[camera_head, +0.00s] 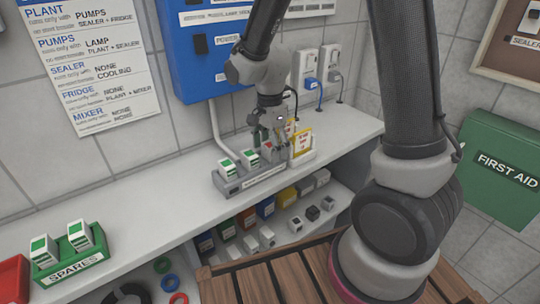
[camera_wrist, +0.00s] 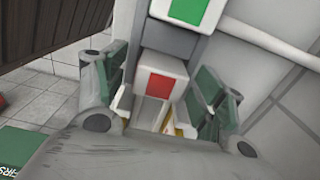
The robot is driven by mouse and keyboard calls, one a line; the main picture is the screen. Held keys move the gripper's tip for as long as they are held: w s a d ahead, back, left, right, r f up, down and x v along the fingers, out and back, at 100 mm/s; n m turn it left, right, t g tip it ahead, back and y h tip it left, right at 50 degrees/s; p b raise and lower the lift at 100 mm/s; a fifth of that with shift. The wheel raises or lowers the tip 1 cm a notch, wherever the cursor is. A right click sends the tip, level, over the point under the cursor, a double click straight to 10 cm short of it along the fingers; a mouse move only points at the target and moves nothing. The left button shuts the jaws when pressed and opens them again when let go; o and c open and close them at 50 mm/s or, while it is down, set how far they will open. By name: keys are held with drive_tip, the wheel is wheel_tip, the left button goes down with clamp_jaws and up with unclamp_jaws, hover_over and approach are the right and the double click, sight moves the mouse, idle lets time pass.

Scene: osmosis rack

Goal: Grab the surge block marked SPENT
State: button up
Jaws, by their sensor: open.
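A white block with a red mark (camera_wrist: 162,82) sits in the grey holder (camera_head: 240,188), between the fingers of my gripper (camera_wrist: 165,95) in the wrist view. I take it for the spent surge block, but no SPENT wording is legible. My gripper (camera_head: 267,143) is open over the right part of the holder in the head view and hides much of that block. I cannot tell whether the fingers touch it. White blocks with green marks (camera_head: 228,167) sit in the holder to the left; one also shows in the wrist view (camera_wrist: 188,10).
A green SPARES tray (camera_head: 75,262) with two green-marked blocks and a red bin (camera_head: 14,278) stand at the left. A holder with yellow cards (camera_head: 301,146) stands close right of my gripper. A blue cabinet (camera_head: 195,70) is behind. The counter between the trays is clear.

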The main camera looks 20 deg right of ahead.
drive_tip(key=c, duration=1.2)
drive_tip(key=shift+o, duration=0.2)
